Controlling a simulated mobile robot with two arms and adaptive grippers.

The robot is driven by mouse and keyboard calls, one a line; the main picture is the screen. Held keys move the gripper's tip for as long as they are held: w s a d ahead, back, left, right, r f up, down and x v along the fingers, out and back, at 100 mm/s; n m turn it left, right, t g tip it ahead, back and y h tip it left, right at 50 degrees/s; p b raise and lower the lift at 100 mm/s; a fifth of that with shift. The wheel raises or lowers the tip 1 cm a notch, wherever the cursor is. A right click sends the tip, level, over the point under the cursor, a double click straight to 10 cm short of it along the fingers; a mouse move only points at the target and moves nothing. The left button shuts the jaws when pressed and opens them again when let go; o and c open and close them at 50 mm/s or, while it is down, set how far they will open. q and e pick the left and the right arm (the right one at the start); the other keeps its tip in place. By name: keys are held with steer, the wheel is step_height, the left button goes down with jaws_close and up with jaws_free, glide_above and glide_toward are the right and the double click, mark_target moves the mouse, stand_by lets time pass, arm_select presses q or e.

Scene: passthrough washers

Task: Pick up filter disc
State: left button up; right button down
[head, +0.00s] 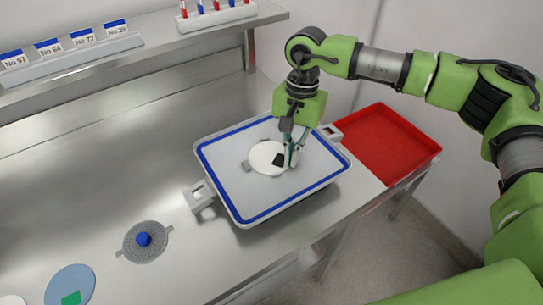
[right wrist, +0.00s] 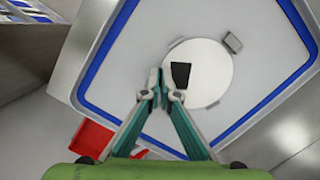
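The white filter disc (head: 262,149) lies flat on a pale tray (head: 230,195) with a blue rim. A black patch (head: 278,159) sits on the disc near its right edge. My right gripper (head: 292,160) points down at this side of the disc, beside the patch. In the right wrist view, the fingertips (right wrist: 161,92) are close together with a narrow gap, near the edge of the disc (right wrist: 208,82) and left of the black patch (right wrist: 181,75). Nothing shows held between them. Whether the tips touch the disc is unclear. My left gripper is out of view.
Small grey blocks (right wrist: 232,43) sit at the disc's edge. A red bin (head: 390,143) stands right of the tray. A perforated plate with a blue knob (head: 143,239) and a blue disc (head: 70,284) lie at lower left. A shelf (head: 150,52) runs behind.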

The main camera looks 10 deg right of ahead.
steer(key=shift+r, duration=0.15)
steer(key=shift+r+b, duration=0.25)
steer(key=shift+b, duration=0.05)
step_height(320, 180, up, 2)
steer(key=shift+w+r+b, duration=0.1)
steer(key=shift+b, duration=0.55)
steer(key=s+a+r+b, duration=0.1)
steer(key=s+r+b, duration=0.2)
steer(key=s+r, duration=0.7)
steer(key=s, duration=0.4)
steer(key=shift+a+b, duration=0.4)
